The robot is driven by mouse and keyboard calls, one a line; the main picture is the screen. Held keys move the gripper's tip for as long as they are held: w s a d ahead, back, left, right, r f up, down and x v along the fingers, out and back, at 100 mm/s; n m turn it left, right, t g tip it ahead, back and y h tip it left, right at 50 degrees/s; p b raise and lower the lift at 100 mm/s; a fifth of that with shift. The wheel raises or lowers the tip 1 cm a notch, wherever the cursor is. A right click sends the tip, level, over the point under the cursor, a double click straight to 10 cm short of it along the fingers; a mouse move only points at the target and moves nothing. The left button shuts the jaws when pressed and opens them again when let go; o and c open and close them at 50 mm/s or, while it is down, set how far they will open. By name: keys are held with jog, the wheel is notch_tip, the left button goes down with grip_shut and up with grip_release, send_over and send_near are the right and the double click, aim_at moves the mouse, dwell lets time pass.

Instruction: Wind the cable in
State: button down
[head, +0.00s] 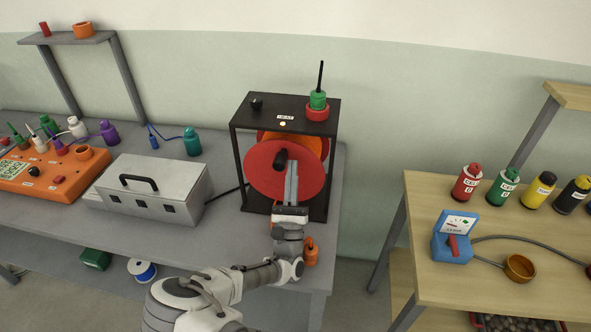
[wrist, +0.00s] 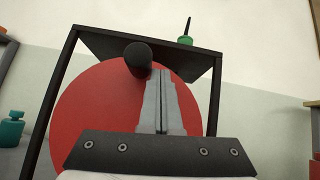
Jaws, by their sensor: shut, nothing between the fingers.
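The cable reel is a red disc (head: 270,170) inside a black frame (head: 234,150) on the grey bench. Its black crank handle (head: 280,160) sticks out from the disc's upper part. The handle also shows in the wrist view (wrist: 138,58), just left of my fingertips. My gripper (head: 292,163) is shut and empty, in front of the disc, with its fingers pointing up beside the handle. I cannot tell whether they touch it. In the wrist view my gripper (wrist: 162,74) covers the right part of the red disc (wrist: 95,110). A black cable (head: 228,192) runs left from the frame toward the metal box.
A grey metal box (head: 150,188) and an orange unit (head: 45,172) stand left on the bench. A green and red item with a black rod (head: 318,102) is on the frame's top. An orange bottle (head: 311,252) stands right of my wrist. A wooden table (head: 500,270) is at right.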

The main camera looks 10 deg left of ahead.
jog(key=shift+a, duration=0.1)
dwell(0.6)
jog(key=s+d, duration=0.2)
jog(key=s, duration=1)
jog(key=shift+s+f, duration=0.35)
jog(key=c, duration=1.6)
grip_release()
jog(key=shift+d, duration=0.1)
